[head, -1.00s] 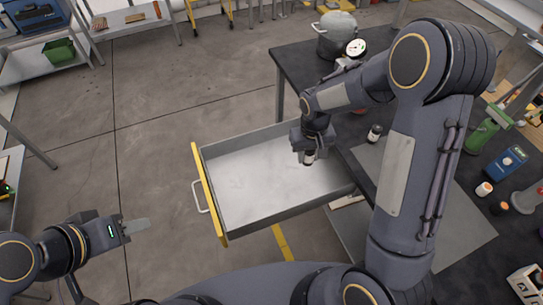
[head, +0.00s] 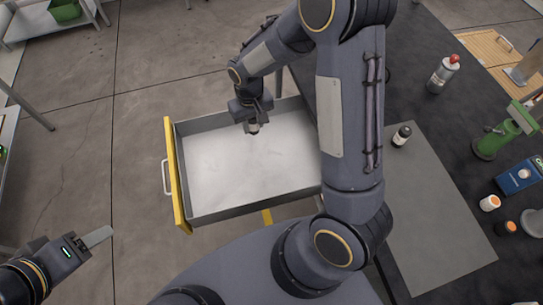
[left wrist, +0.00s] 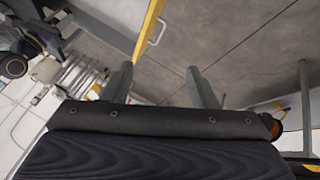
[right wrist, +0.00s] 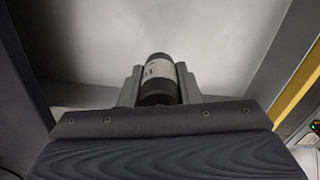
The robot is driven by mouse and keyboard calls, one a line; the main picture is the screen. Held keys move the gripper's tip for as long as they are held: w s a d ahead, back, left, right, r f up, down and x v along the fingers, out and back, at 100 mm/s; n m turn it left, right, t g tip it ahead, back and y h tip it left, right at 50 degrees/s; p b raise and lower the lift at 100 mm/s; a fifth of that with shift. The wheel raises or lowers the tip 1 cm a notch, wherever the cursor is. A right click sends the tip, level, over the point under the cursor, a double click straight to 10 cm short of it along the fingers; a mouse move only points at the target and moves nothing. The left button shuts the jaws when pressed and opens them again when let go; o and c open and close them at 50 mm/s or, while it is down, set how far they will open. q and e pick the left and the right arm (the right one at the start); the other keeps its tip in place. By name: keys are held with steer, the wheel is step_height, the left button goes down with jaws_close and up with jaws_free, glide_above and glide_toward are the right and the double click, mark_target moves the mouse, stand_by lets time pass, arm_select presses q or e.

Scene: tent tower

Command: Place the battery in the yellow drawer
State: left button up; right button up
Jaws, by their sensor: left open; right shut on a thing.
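The yellow drawer (head: 177,175) is pulled open, with a yellow front, grey walls and a bare pale floor. My right gripper (head: 253,124) is over the drawer's far part, pointing down. It is shut on the battery, a small dark cylinder with a pale label (right wrist: 160,70), seen between the fingers in the right wrist view. The battery is over the drawer floor; whether it touches the floor I cannot tell. My left gripper (head: 97,237) is open and empty, left of the drawer front. Its two fingers also show in the left wrist view (left wrist: 160,85).
The dark table (head: 437,130) at the right holds a grey mat (head: 430,220), a small dark bottle (head: 401,136), a spray can (head: 442,75), a green tool (head: 500,135), a blue box (head: 520,177) and orange-capped bottles (head: 490,203). Open floor lies left of the drawer.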

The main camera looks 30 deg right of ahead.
arm_select(q)
steer(key=o, duration=0.5)
step_height(320, 180, down, 6)
steer(key=b, duration=0.4)
steer(key=shift+s+d+r, duration=0.15)
steer(key=shift+r, duration=0.1)
steer(key=shift+c, duration=0.2)
arm_select(e)
steer(key=s+a+m+b, duration=0.3)
steer(key=s+m+b, duration=0.2)
steer(key=s+m, duration=0.2)
steer(key=s+a+m+b, duration=0.2)
steer(key=s+m+b, duration=0.35)
steer(key=s, duration=0.25)
steer(key=m+p, duration=0.1)
glide_above(266, 158)
steer(key=f, duration=0.9)
steer(key=shift+s+a+f, duration=0.3)
steer(key=shift+s+f, duration=0.05)
steer(key=shift+s, duration=0.05)
steer(key=shift+w+d+f, duration=0.1)
steer(key=shift+w+f, duration=0.1)
steer(key=shift+f, duration=0.8)
steer(key=shift+w+d+f, duration=0.1)
steer(key=shift+w+f, duration=0.05)
steer(key=shift+f, duration=0.85)
arm_select(q)
step_height(266, 158, down, 9)
steer(key=shift+s+f, duration=0.2)
